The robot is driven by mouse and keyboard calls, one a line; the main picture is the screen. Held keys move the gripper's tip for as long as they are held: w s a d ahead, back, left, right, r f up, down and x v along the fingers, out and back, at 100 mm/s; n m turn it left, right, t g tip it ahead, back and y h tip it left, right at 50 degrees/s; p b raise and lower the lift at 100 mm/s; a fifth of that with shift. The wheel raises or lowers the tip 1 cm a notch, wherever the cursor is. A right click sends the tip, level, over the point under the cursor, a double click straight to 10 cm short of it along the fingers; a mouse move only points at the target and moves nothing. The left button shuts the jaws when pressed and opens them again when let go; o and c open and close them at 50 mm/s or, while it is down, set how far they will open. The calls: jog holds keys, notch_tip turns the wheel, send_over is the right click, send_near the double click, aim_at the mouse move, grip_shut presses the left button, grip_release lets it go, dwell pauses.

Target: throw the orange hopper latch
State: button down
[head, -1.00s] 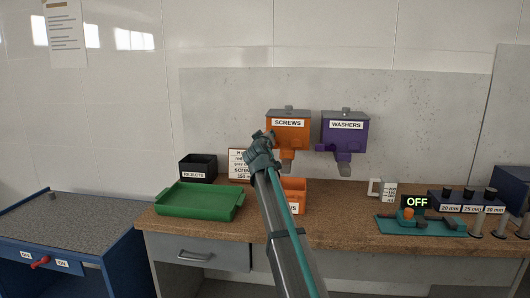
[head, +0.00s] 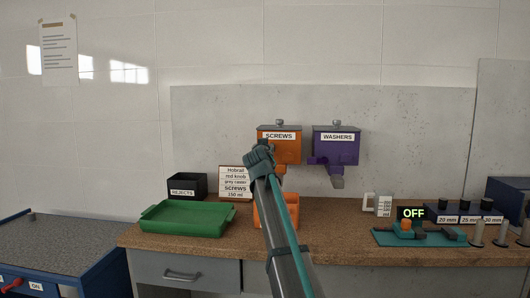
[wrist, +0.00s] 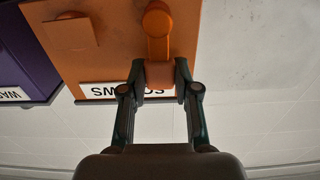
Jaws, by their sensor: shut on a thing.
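The orange hopper (head: 287,151), labelled SCREWS, hangs on the grey wall panel above the bench. In the wrist view its orange body (wrist: 105,55) fills the upper part, with its label upside down. Its orange latch (wrist: 158,30) is a lever with a rounded end, and its near end lies between my fingers. My gripper (wrist: 160,78) is shut on that end. In the head view my gripper (head: 260,155) is at the hopper's lower left side, and my arm hides the latch and part of the hopper.
The purple WASHERS hopper (head: 336,146) hangs close to the right. Below are an orange bin (head: 291,211), partly behind my arm, a sign card (head: 235,181), a black REJECTS box (head: 187,186) and a green tray (head: 188,218). A device reading OFF (head: 412,230) stands at the right.

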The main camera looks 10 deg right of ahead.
dwell(0.4)
jog(key=c, duration=0.8)
grip_release()
jog(key=shift+c, duration=0.2)
jog(key=v, duration=1.2)
